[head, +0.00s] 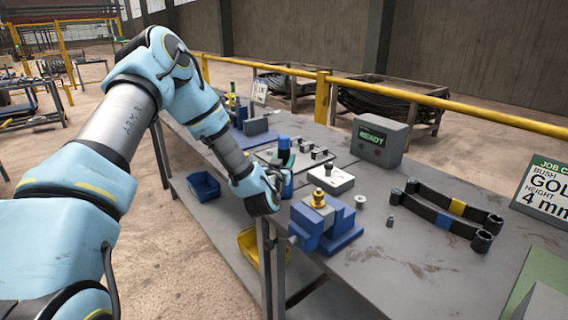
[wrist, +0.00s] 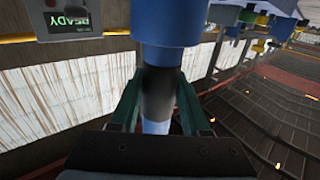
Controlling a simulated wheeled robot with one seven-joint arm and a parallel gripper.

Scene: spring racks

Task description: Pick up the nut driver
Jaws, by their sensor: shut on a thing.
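The nut driver (wrist: 172,22) has a blue body with a dark band, and it stands about upright in the head view (head: 284,143). My gripper (wrist: 157,88) is shut on its dark band, with one green finger on each side. In the head view my gripper (head: 284,160) is at the near edge of the bench, behind the blue vise. My wrist hides part of the nut driver there. I cannot tell whether its lower end touches anything.
A blue vise (head: 338,232) with a gold bush (head: 318,198) is close to my gripper. A white block (head: 331,179), a grey READY box (head: 379,138) and two dark bars (head: 440,208) are on the bench (head: 390,265). Blue (head: 203,186) and yellow (head: 249,244) bins are below.

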